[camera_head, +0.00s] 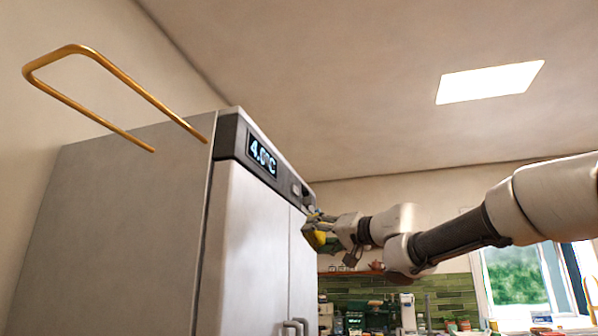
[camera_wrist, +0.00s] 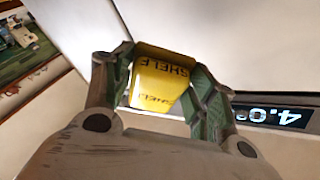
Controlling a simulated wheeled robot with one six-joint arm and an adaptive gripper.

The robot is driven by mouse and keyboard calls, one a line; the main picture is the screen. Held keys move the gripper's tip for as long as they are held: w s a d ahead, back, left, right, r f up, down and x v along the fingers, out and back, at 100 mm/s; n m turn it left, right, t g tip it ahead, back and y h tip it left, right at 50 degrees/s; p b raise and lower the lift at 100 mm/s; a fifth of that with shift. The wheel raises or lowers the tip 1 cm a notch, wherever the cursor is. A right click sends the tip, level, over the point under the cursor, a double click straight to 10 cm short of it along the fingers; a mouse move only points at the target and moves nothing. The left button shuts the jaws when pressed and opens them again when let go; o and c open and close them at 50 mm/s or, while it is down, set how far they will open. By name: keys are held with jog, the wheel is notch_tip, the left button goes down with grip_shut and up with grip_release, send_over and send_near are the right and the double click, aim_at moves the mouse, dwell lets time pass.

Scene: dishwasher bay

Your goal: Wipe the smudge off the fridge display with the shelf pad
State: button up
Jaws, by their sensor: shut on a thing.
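The fridge display (camera_head: 262,156) is a dark panel with pale "4.0°C" digits, on the top front band of the tall grey fridge (camera_head: 120,230). I cannot make out a smudge clearly in either view. My gripper (camera_head: 322,228) is right of the display, near the fridge's upper front corner. It is shut on the yellow shelf pad (camera_wrist: 160,82), marked "SHELF", which sits between the two green-padded fingers. The pad (camera_head: 317,241) is apart from the display.
A brass rail (camera_head: 110,65) sticks out at upper left above the fridge side. Door handles (camera_head: 296,326) show at the bottom. A green-tiled counter area (camera_head: 400,292) and a window (camera_head: 515,281) lie behind. Open air lies before the fridge front.

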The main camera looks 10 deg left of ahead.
aim_at(257, 154)
jog(key=s+a+r+n+g+y, duration=0.1)
jog(key=s+r+g+y, duration=0.1)
jog(key=s+r, duration=0.6)
jog(key=s+a+r+n+g+y, duration=0.1)
jog(key=s+a+r+y, duration=0.15)
jog(key=s+r, duration=0.55)
jog(key=shift+w+d+x, duration=0.1)
jog(key=shift+w+x, duration=0.05)
jog(key=shift+x, duration=0.85)
jog(key=shift+w+d+x, duration=0.1)
jog(key=shift+w+x, duration=0.05)
jog(key=shift+x, duration=0.85)
jog(key=shift+w+d+x, duration=0.1)
jog(key=shift+w+x, duration=0.1)
jog(key=shift+x, duration=0.85)
jog(key=shift+w+a+r, duration=0.1)
jog(key=shift+a+r, duration=0.05)
jog(key=shift+a, duration=0.85)
jog(key=shift+w+d, duration=0.1)
jog(key=shift+w, duration=0.8)
jog(key=shift+w+d, duration=0.15)
jog(key=shift+w, duration=0.8)
jog(key=shift+w+d, duration=0.1)
jog(key=shift+w, duration=3.5)
jog(key=shift+s+a, duration=0.2)
jog(key=shift+s, duration=2.55)
jog(key=shift+s+a, duration=0.2)
jog(key=shift+s, duration=2.55)
